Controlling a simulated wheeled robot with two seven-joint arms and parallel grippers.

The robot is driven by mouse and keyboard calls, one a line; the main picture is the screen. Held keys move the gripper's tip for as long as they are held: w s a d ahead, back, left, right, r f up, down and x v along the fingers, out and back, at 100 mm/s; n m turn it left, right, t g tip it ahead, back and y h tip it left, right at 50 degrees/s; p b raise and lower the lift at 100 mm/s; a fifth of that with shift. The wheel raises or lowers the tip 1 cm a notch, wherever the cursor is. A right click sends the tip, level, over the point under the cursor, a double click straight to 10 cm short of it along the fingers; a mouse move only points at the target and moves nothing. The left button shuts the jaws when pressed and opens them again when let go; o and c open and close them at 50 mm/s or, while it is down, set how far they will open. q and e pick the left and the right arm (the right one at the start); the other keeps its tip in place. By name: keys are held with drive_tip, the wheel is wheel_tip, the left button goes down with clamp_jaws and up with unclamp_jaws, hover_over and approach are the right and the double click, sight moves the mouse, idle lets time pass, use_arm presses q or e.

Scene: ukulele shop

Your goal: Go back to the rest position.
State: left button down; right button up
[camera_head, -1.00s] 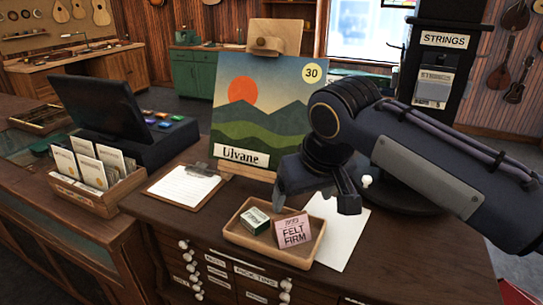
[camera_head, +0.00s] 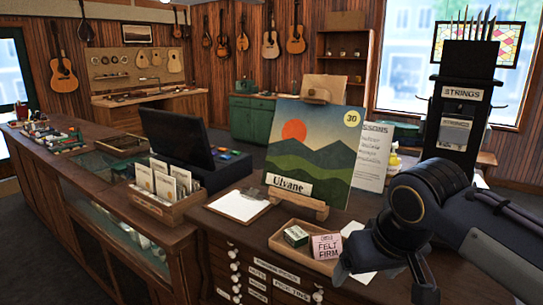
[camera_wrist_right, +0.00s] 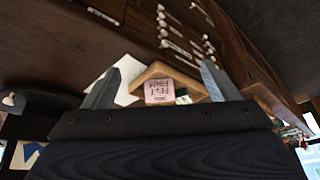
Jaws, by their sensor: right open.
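My right gripper (camera_head: 384,284) is open and empty at the lower right of the head view, beside the right end of a wooden tray (camera_head: 271,243). The tray holds a pink "FELT FIRM" card or box (camera_head: 326,247) and a small green and white box (camera_head: 296,236). In the right wrist view my two fingers (camera_wrist_right: 158,84) stand wide apart, with the pink piece (camera_wrist_right: 159,91) and the tray (camera_wrist_right: 183,74) seen beyond them. My left gripper is not in view.
On the counter are a clipboard (camera_head: 238,206), a card box (camera_head: 168,209), a dark register (camera_head: 182,146), a painting on an easel (camera_head: 310,158) and white paper (camera_head: 352,230). A black "STRINGS" stand (camera_head: 464,110) rises behind my right arm.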

drive_tip(key=s+d+f+m+t+y, duration=0.1)
drive_tip(key=s+d+f+m+y, duration=0.1)
drive_tip(key=s+f, duration=1.3)
drive_tip(key=d+f+m, duration=0.1)
drive_tip(key=d, duration=0.1)
drive_tip(key=shift+s+d+y, duration=0.35)
drive_tip(key=shift+s+y, duration=0.05)
drive_tip(key=shift+f, duration=0.1)
